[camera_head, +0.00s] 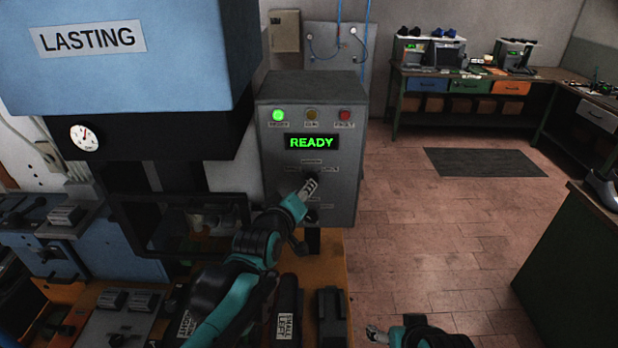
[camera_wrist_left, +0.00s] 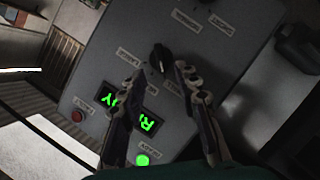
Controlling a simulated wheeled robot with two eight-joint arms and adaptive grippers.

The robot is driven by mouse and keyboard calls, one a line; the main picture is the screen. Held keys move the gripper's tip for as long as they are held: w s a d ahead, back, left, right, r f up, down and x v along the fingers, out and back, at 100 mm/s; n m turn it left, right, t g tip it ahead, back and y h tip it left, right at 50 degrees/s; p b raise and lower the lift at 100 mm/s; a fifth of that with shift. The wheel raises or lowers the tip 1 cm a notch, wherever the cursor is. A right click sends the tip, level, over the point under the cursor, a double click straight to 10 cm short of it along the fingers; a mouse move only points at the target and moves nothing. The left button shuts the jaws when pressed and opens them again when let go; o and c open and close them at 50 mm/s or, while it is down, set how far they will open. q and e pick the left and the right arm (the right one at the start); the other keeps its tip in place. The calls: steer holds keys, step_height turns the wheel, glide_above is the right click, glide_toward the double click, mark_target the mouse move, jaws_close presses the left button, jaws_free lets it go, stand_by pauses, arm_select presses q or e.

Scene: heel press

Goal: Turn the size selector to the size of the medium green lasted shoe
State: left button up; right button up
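The control box (camera_head: 308,110) stands beside the lasting machine, its display reading READY. My left gripper (camera_head: 311,186) is at the panel, covering the knob in the head view. In the left wrist view its fingers (camera_wrist_left: 158,73) are apart, one on each side just short of the knob; contact is not clear. My right gripper (camera_head: 376,335) is low at the bottom edge, its opening unclear.
The blue lasting machine (camera_head: 140,60) fills the left. A green lamp (camera_head: 278,114) is lit on the box. Dark labelled blocks lie on the wooden bench below. A grey shoe (camera_head: 603,187) is at the right edge. A workbench (camera_head: 470,78) stands behind; the floor between is open.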

arm_select(q)
steer(key=x, duration=0.6)
steer(key=shift+b, duration=0.35)
jaws_close()
